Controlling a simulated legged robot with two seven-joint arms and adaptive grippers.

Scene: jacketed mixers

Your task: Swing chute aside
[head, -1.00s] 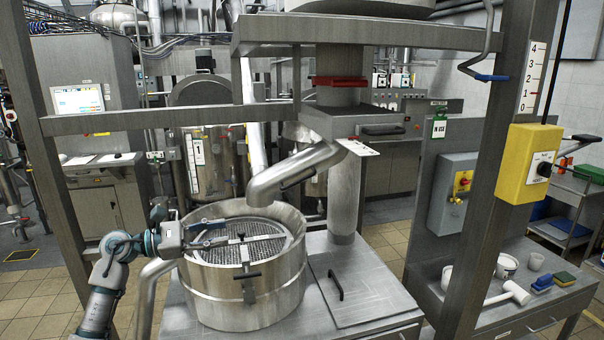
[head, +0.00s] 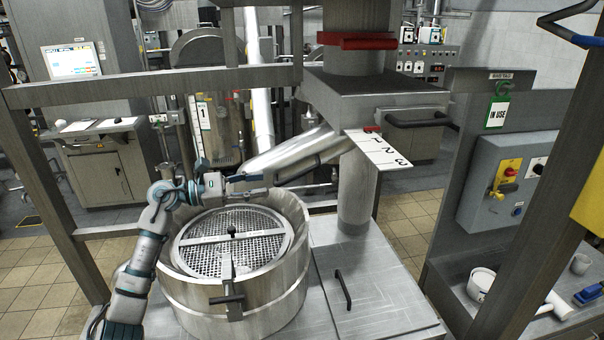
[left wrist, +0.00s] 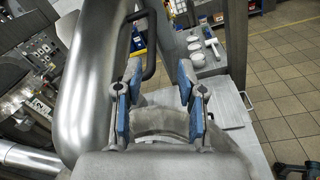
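The chute (head: 295,158) is a bent steel pipe running from the central column down to the left, toward the back of the round sieve tub (head: 235,298). A dark handle bar runs along it. My left gripper (head: 243,178) is beside the chute's lower end, which it partly hides. In the left wrist view the chute (left wrist: 88,75) fills the left side. The blue-padded fingers of my left gripper (left wrist: 160,80) are apart, and the black handle (left wrist: 150,45) shows ahead between them; I see no contact. My right gripper is not in view.
A steel post (head: 545,215) and crossbar (head: 150,83) frame the station. A numbered plate (head: 380,150) sticks out by the column. A flat plate with a handle (head: 375,285) lies right of the tub. A control box (head: 505,180) stands at right.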

